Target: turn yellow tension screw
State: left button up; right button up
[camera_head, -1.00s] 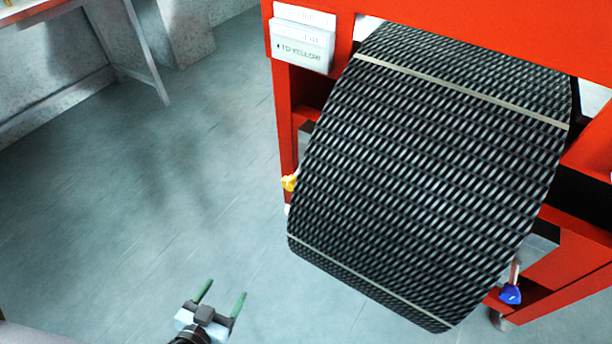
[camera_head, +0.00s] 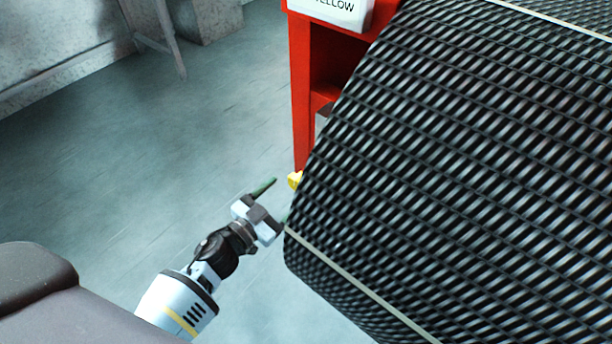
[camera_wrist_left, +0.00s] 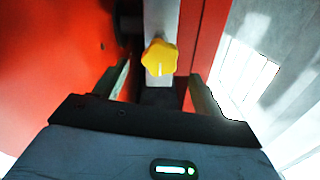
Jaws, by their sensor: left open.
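The yellow tension screw (camera_head: 294,180) is a small lobed knob at the left edge of the mesh belt, low by the red frame post; the belt hides part of it. In the left wrist view the knob (camera_wrist_left: 159,58) sits on a grey bracket, ahead of the fingertips and between their lines. My left gripper (camera_head: 276,200) is open and empty, just short of the knob and pointing at it. One green finger shows clearly in the head view; the other is partly lost by the belt's edge. Both fingers show in the left wrist view (camera_wrist_left: 158,88). My right gripper is out of view.
The black mesh belt (camera_head: 450,170) fills the right side, its edge close to my left gripper. A red frame post (camera_head: 302,95) stands behind, under a white sign (camera_head: 340,10) reading "YELLOW" in part. The grey floor (camera_head: 150,170) at the left is clear.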

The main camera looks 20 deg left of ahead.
aim_at(295, 185)
pick_arm(q)
jog(key=shift+w+d, duration=0.15)
jog(key=shift+w, duration=0.2)
jog(key=b+x, duration=0.1)
jog(key=x, duration=0.4)
jog(key=shift+w+d+f+b, duration=0.1)
jog(key=shift+w+b, duration=0.2)
jog(key=shift+w, duration=0.05)
jog(key=shift+w+d, duration=0.25)
jog(key=shift+w, duration=0.3)
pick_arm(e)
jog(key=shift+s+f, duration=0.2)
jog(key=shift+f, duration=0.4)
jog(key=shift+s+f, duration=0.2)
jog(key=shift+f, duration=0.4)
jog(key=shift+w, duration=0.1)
pick_arm(q)
jog(key=c, duration=0.8)
jog(key=shift+c, duration=0.9)
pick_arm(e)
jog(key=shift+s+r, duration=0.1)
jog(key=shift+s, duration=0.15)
